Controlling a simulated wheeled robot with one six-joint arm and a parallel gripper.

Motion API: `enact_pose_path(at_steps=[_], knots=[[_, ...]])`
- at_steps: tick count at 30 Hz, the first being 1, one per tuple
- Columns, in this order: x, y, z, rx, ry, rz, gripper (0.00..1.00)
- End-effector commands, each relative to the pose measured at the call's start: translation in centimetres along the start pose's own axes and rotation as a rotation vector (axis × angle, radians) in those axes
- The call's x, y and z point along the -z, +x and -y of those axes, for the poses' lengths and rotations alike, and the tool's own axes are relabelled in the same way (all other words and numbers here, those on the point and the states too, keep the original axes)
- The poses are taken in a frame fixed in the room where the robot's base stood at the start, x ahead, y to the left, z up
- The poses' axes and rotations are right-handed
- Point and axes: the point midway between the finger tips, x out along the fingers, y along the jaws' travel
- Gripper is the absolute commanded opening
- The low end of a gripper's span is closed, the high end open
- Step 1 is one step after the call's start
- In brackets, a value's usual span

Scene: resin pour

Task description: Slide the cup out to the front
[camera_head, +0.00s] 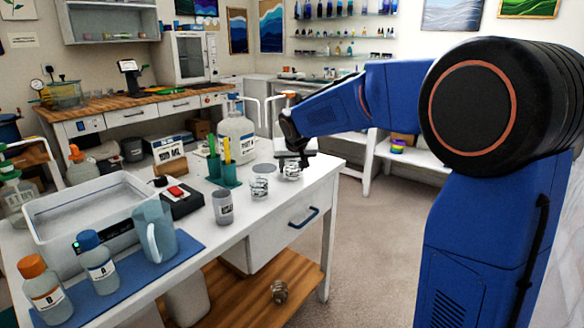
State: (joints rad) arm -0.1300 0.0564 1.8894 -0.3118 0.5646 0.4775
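Several cups stand on the white workbench (310,187). A small patterned cup (291,172) is near its far right corner. A similar small cup (259,188) stands left of it, and a taller grey cup (222,208) is closer to the front edge. Which cup the task names is unclear. My gripper (293,153) is at the far right of the bench, just above and behind the patterned cup. It is dark and small here; its fingers, and any contact with the cup, cannot be made out.
A large pump bottle (236,137) stands just left of my gripper. A black scale (181,200), a blue-grey pitcher (154,232), a white tray (37,213) and capped bottles (97,262) crowd the left side. Bare bench lies right of the grey cup, above the drawer.

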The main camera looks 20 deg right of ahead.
Motion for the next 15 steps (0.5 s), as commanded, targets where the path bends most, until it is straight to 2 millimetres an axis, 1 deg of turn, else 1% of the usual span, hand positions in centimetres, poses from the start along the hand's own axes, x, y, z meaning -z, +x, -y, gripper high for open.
enact_pose_path(at_steps=[1, 2, 3, 11, 15], knots=[[0.0, -0.01, 0.0, 0.0, 0.0, 0.0, 0.57], [0.0, -0.01, 0.0, 0.0, 0.0, 0.0, 0.64], [0.0, -0.01, 0.0, 0.0, 0.0, 0.0, 0.67], [0.0, -0.06, 0.01, 0.0, 0.0, 0.0, 0.67], [0.03, -0.85, 0.02, 0.0, 0.0, -0.001, 0.67]])
